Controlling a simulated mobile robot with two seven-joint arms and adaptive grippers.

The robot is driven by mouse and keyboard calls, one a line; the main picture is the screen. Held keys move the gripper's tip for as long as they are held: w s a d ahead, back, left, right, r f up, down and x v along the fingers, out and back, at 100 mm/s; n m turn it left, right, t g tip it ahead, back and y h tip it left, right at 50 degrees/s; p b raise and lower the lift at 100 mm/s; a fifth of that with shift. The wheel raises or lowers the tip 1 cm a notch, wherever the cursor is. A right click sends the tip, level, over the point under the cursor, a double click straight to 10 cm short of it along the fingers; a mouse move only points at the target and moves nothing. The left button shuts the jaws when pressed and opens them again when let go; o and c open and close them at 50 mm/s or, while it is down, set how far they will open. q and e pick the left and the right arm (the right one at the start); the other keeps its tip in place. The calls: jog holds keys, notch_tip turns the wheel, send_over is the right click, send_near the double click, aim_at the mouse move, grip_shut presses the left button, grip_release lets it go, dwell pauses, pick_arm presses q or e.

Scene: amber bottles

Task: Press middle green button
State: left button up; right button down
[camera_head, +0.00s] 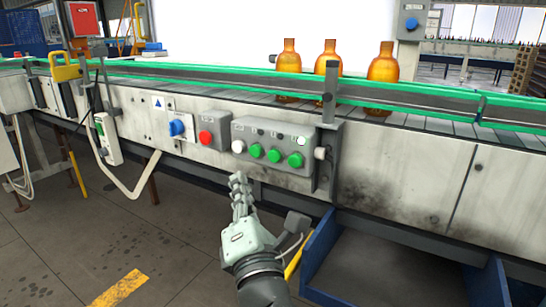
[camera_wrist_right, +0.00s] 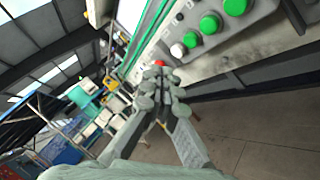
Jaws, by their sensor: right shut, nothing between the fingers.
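A grey button panel (camera_head: 314,141) on the conveyor's side carries one white button (camera_head: 238,146) and a row of three green buttons. The middle green button (camera_head: 274,156) shows clearly between its two green neighbours, and it also shows in the right wrist view (camera_wrist_right: 210,23). My right gripper (camera_head: 238,180) is below the white button's end of the panel in the head view, apart from the buttons. Its fingers (camera_wrist_right: 160,76) are shut together with nothing between them. My left gripper is not in view.
A red button box (camera_head: 207,131) and a blue knob (camera_head: 177,128) sit left of the panel. Amber bottles (camera_head: 381,68) stand on the conveyor behind a green-edged rail (camera_head: 230,83). A blue bin (camera_head: 318,240) stands below, right of my right gripper.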

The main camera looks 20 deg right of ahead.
aim_at(275, 156)
jog(key=w+d, duration=0.5)
jog(key=d, duration=0.1)
jog(key=shift+d, duration=0.35)
jog(key=shift+w, duration=0.1)
dwell(0.4)
dwell(0.6)
jog(key=shift+w+d+p, duration=0.3)
jog(key=shift+d+p, duration=0.05)
dwell(0.4)
jog(key=shift+w+d, duration=0.1)
